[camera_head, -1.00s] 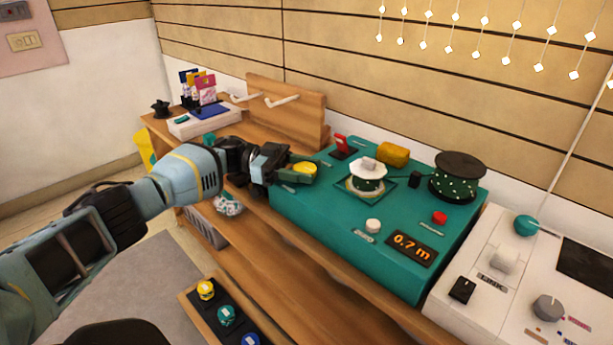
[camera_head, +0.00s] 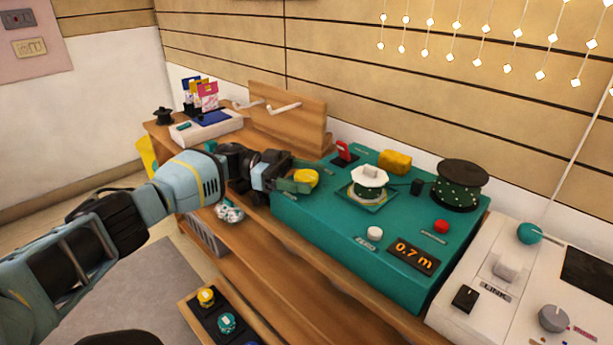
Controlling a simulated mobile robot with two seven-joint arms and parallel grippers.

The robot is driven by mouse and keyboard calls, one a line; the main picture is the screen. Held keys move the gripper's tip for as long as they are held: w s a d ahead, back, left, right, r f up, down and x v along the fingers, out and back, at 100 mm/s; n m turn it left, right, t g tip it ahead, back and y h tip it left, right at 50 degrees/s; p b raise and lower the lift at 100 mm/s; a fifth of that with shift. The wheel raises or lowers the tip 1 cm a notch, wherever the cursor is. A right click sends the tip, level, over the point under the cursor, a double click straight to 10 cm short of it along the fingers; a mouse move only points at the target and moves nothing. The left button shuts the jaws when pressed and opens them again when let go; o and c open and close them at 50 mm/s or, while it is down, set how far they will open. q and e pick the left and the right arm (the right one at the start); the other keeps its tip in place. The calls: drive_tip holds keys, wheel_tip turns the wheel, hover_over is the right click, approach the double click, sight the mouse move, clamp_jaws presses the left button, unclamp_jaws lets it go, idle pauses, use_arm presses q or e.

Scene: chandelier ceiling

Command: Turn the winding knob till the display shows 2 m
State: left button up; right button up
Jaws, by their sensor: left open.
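The teal winding machine (camera_head: 330,232) stands on the wooden bench. Its display (camera_head: 413,256) reads 0.7 m in orange. A yellow rounded piece (camera_head: 306,179) shows at the machine's left end, right at my left gripper (camera_head: 292,181). I cannot tell which of the two is the winding knob. My left gripper is open, its fingers beside or around the yellow piece; contact is not clear. My right gripper is not in view.
A white console (camera_head: 488,320) stands right. A dark tray of coloured knobs (camera_head: 212,318) lies below.

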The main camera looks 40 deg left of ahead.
sight(296, 174)
use_arm(q)
drive_tip(key=b+v, duration=0.1)
drive_tip(key=v, duration=0.6)
drive_tip(key=shift+s+a+r, duration=0.1)
drive_tip(key=shift+a, duration=0.15)
